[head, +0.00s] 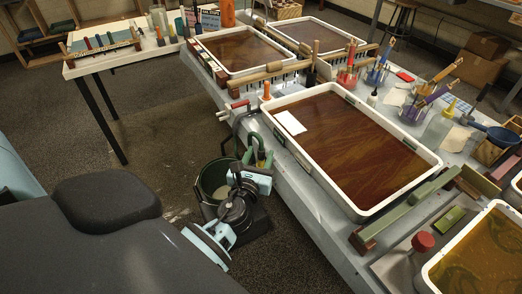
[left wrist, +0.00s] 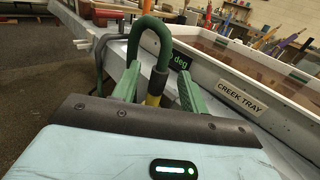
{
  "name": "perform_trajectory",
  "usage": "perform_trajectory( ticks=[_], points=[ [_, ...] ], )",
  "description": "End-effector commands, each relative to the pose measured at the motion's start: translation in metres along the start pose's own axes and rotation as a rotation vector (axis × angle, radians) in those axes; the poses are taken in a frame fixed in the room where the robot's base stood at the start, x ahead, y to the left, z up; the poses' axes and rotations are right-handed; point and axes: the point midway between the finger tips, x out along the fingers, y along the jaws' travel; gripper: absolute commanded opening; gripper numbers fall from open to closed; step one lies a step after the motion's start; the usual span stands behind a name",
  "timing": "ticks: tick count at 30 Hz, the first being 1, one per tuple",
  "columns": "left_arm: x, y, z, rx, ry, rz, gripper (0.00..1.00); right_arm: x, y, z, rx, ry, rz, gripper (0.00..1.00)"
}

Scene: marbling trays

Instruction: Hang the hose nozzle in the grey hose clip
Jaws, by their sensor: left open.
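The green hose (left wrist: 147,28) arches over near the table's edge in the left wrist view, its end turned downward. The hose nozzle (left wrist: 156,84), with a dark collar and a yellow part below, lies between my open left fingers (left wrist: 157,92). Whether either finger touches it I cannot tell. In the head view my left gripper (head: 258,160) is low beside the table, around the yellow part of the nozzle (head: 261,156). A small grey fitting, seemingly the hose clip (head: 223,115), sticks out from the table edge up and left of the gripper. My right gripper is out of view.
A dark green bucket (head: 203,190) stands on the floor by my left arm. The white-rimmed creek tray (head: 346,207) with brown liquid is on the table just right.

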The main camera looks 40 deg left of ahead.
Motion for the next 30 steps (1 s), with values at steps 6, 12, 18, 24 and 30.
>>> perform_trajectory(
  ticks=[6, 12, 18, 24, 30],
  points=[
    [-0.036, 0.000, -0.001, -0.001, 0.002, 0.000, 0.43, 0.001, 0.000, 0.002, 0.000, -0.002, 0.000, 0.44],
    [-0.052, 0.000, 0.000, 0.000, 0.000, 0.000, 0.43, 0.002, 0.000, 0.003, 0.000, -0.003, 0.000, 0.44],
    [-0.054, 0.000, 0.001, -0.001, -0.001, 0.000, 0.43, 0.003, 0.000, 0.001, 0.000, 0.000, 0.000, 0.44],
    [-0.053, 0.000, 0.000, -0.001, 0.000, 0.000, 0.43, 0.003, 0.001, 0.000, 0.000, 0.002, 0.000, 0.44],
    [-0.073, 0.002, -0.028, -0.173, 0.085, -0.015, 0.43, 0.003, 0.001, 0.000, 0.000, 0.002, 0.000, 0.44]
  ],
)
